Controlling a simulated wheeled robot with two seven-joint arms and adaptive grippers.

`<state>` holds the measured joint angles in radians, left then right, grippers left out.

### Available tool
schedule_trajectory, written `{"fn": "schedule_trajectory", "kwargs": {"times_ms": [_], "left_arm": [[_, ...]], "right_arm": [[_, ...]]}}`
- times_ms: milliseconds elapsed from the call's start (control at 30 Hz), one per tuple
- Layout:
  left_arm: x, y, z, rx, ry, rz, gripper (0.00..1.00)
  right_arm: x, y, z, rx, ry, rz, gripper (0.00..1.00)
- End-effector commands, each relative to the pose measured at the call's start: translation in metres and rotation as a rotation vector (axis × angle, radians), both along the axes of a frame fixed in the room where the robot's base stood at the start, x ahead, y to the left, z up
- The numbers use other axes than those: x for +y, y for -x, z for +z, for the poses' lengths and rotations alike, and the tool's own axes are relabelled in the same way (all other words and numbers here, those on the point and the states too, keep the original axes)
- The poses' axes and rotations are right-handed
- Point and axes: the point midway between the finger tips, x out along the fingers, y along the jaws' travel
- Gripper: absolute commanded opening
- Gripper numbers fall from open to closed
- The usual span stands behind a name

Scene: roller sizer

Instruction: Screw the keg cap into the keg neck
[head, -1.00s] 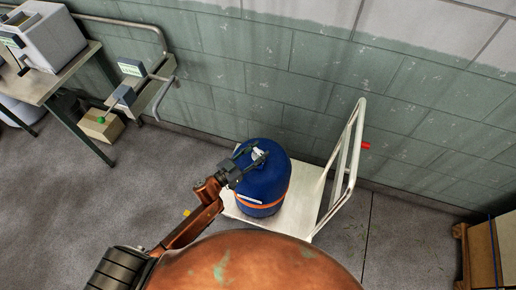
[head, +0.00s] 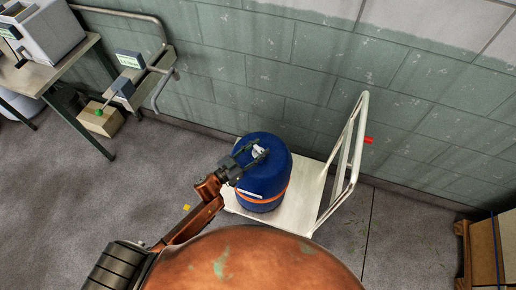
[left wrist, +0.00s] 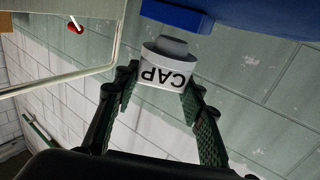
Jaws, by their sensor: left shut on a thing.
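The blue keg (head: 270,178) with an orange band stands upright on a white platform trolley. My left gripper (head: 256,155) is over the keg's top, its two fingers on either side of the white cap (head: 259,150). In the left wrist view, the cap (left wrist: 165,72) reads "CAP" upside down and sits between the green-padded fingers of my left gripper (left wrist: 160,98), which is shut on it. A narrower grey part of the cap points at a blue block-like part of the keg (left wrist: 178,15). I cannot tell whether they touch; the neck opening is hidden. My right gripper is not in view.
The trolley (head: 300,212) has a white handle frame (head: 345,160) at its right, near the tiled wall. A bench with machines (head: 45,65) and a cardboard box (head: 100,120) are at the left. Wooden crating (head: 485,250) stands at the lower right. The floor between is mostly clear.

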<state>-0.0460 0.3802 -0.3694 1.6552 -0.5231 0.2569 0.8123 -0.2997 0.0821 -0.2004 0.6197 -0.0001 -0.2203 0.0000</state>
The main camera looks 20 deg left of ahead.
Motion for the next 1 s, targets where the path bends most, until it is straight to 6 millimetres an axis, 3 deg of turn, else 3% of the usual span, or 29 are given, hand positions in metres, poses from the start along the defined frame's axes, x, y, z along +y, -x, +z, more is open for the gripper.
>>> {"fn": "schedule_trajectory", "kwargs": {"times_ms": [1000], "left_arm": [[-0.0002, 0.0000, 0.0012, -0.001, 0.001, 0.000, 0.15]], "right_arm": [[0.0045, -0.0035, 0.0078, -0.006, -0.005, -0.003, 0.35]]}}
